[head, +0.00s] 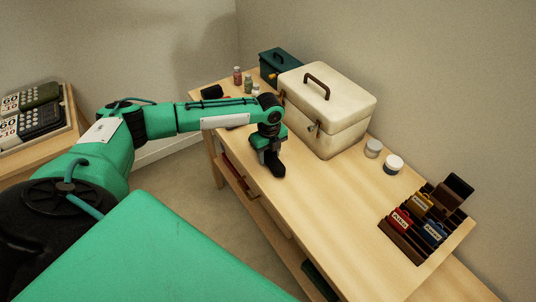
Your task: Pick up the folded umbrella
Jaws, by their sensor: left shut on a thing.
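My left gripper (270,153) is over the front edge of the wooden table, left of the cream case. It is shut on a small dark thing (277,169) at its fingertips. This may be the folded umbrella, but its dark colour blends with the fingers and I cannot be sure. I cannot tell whether it touches the table top. A black, roughly cylindrical thing (211,92) lies at the table's far left end, partly behind my left arm. My right gripper is not in view.
The cream case (324,112) stands shut behind the gripper, with a dark teal box (281,66) and small bottles (248,83) beyond. Two jars (393,164) and a slotted dark rack (403,247) with coloured tags stand to the right. The table's front middle is clear.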

